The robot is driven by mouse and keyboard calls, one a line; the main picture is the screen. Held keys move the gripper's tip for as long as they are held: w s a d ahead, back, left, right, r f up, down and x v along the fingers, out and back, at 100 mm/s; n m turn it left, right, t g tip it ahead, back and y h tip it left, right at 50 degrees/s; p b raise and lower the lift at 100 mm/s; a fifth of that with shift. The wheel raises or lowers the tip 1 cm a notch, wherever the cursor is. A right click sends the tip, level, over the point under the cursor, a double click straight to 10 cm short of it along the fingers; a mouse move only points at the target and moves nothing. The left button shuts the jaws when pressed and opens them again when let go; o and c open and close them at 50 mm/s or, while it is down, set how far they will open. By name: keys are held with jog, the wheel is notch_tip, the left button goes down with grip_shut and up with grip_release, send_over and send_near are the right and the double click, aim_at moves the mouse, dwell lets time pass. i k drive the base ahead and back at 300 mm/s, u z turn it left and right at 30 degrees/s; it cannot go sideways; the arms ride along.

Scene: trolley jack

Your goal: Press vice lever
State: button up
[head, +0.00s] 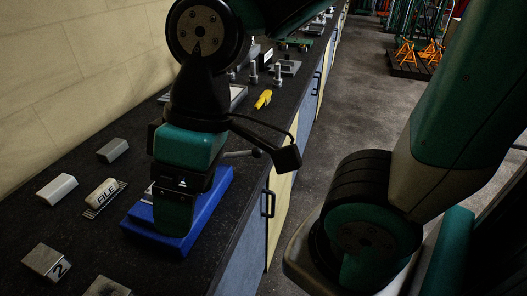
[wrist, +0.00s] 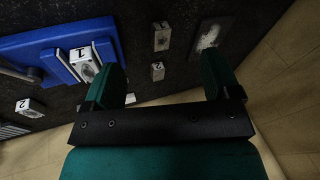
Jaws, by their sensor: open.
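The blue vice (head: 205,208) sits on the dark bench top, partly hidden behind my gripper in the head view. A thin grey lever with a dark end (head: 240,154) sticks out to the right past my gripper. My gripper (head: 173,212) points down over the vice. In the wrist view my gripper (wrist: 163,64) is open, with nothing held between its fingers. There the blue vice (wrist: 45,48) lies at the left, with a block marked 1 (wrist: 84,64) by its grey jaws. The left finger overlaps the vice's edge in the picture; contact cannot be told.
A block marked 2 (head: 46,262), a FILE block (head: 101,193) and grey blocks (head: 57,187) lie left of the vice. A yellow tool (head: 263,99) and bolts (head: 253,73) lie farther back. Cabinet handles (head: 268,204) project from the bench front. Open floor (head: 335,110) lies to the right.

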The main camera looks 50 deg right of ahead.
aim_at(256, 153)
jog(key=k, duration=1.35)
jog(key=z, duration=0.3)
jog(key=i, duration=0.8)
jog(key=z, duration=0.15)
